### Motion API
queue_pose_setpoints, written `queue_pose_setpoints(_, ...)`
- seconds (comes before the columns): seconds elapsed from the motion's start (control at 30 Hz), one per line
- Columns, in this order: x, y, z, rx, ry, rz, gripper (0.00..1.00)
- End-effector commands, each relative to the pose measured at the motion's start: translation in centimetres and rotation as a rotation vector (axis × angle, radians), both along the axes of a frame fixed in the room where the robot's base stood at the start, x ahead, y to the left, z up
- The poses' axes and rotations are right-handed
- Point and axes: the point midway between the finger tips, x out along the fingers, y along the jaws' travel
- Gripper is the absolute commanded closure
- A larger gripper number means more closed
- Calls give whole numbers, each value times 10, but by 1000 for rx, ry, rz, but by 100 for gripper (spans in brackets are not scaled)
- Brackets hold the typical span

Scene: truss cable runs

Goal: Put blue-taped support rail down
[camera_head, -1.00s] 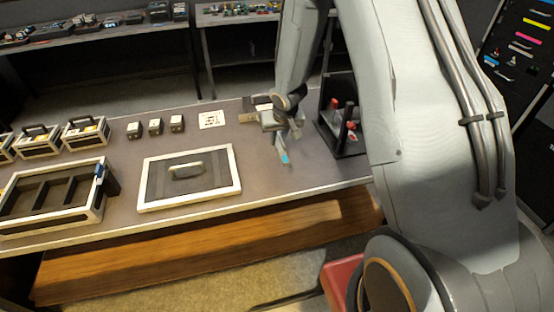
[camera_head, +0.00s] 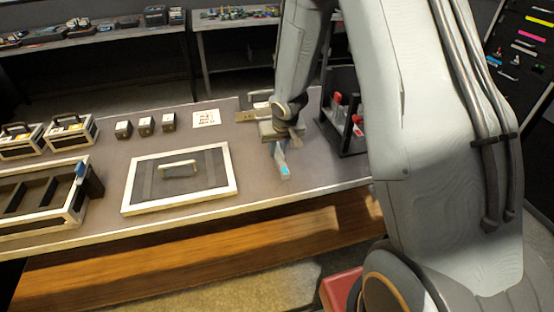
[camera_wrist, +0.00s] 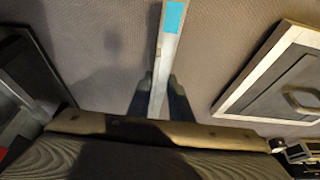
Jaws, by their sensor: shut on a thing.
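The blue-taped support rail (camera_head: 283,166) is a slim grey bar with a light-blue band near its end. My gripper (camera_head: 280,142) is shut on it above the grey mat of the bench, to the right of the framed lid panel. In the wrist view the rail (camera_wrist: 166,52) runs up from between the two dark fingers (camera_wrist: 158,98), its blue tape (camera_wrist: 173,17) at the top edge. The rail's far end beyond the tape is cut off there, and its other end is hidden by my gripper. I cannot tell whether the rail touches the mat.
A white-framed panel with a handle (camera_head: 222,190) lies left of the rail. A dark rack with red-topped items (camera_head: 349,148) stands to the right. Small boxes (camera_head: 146,126), a printed card (camera_head: 206,118) and an open divided case (camera_head: 40,222) are further left. Mat around the rail is clear.

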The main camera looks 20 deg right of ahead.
Motion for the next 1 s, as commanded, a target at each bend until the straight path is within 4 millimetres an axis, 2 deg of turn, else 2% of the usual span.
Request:
queue_pose_setpoints(0.1, 1, 0, -16, 0, 0, 0, 100)
queue_pose_setpoints(0.3, 1, 0, -31, 0, -1, 0, 100)
queue_pose_setpoints(0.83, 1, 0, -36, 0, 0, 0, 100)
queue_pose_setpoints(0.87, 0, 0, -36, 0, 1, 0, 78)
queue_pose_setpoints(0.93, 0, 0, -35, 0, 1, 0, 66)
queue_pose_setpoints(1.0, 0, 0, -35, 0, 1, 0, 63)
